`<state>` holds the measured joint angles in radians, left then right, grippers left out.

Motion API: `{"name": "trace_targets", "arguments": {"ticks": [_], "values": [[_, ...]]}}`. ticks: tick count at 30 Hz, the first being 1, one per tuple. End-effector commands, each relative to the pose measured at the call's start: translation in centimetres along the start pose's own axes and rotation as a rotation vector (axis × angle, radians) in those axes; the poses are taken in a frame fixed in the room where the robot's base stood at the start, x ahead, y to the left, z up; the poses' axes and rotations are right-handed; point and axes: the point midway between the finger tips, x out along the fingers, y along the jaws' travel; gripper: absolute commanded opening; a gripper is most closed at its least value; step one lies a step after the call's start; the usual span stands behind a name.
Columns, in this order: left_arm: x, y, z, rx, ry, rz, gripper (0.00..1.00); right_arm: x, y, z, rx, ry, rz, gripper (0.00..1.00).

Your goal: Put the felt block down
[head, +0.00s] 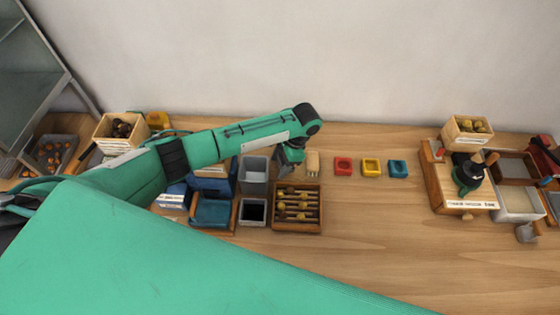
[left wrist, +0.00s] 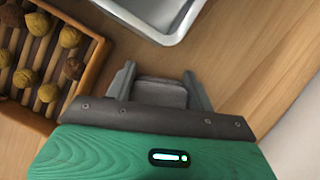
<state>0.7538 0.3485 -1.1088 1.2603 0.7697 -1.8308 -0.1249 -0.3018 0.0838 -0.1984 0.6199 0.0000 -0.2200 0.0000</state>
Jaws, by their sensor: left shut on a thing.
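The felt block (left wrist: 160,92) is a dark grey block seen between the two fingers in the left wrist view. My left gripper (left wrist: 160,88) is shut on it. In the head view, my left gripper (head: 286,165) hangs over the back part of the table, between the grey bin and the small pale brush-like block; the felt block is hard to make out there. I cannot tell whether the block touches the table. My right gripper is not in view.
A slatted wooden rack (head: 297,222) with several chestnuts lies just in front of the gripper, and a grey bin (head: 254,170) is to its left. A pale block (head: 312,162) and red (head: 343,166), yellow (head: 371,167) and blue (head: 398,169) pieces stand right. Bare table lies right of the rack.

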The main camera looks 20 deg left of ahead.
Motion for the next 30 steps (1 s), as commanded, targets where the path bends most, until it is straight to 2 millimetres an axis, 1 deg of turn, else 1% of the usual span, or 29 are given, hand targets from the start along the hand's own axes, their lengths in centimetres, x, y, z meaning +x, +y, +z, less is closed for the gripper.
{"name": "trace_targets", "arguments": {"ticks": [8, 15, 22, 23, 24, 26, 30], "values": [[0.1, 0.0, -0.1, 0.0, 0.001, 0.0, 0.1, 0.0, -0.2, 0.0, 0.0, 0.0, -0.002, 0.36], [0.8, 0.1, -0.4, 0.001, 0.001, 0.0, 0.1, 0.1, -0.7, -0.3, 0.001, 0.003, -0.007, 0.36], [1.6, 0.2, -0.6, 0.001, -0.001, 0.002, 0.1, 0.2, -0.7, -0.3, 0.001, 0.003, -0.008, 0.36], [1.6, 0.2, -0.6, 0.001, -0.002, 0.002, 0.58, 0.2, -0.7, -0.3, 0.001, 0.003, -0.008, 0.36], [1.7, 0.3, -0.6, 0.001, -0.002, 0.003, 0.66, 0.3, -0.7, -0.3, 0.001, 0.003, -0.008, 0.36], [1.8, 0.3, -0.6, 0.001, -0.003, 0.004, 0.76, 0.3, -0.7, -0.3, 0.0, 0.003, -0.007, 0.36], [1.8, 0.4, -0.6, 0.003, -0.003, 0.005, 0.76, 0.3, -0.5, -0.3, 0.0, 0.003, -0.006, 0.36]]}}
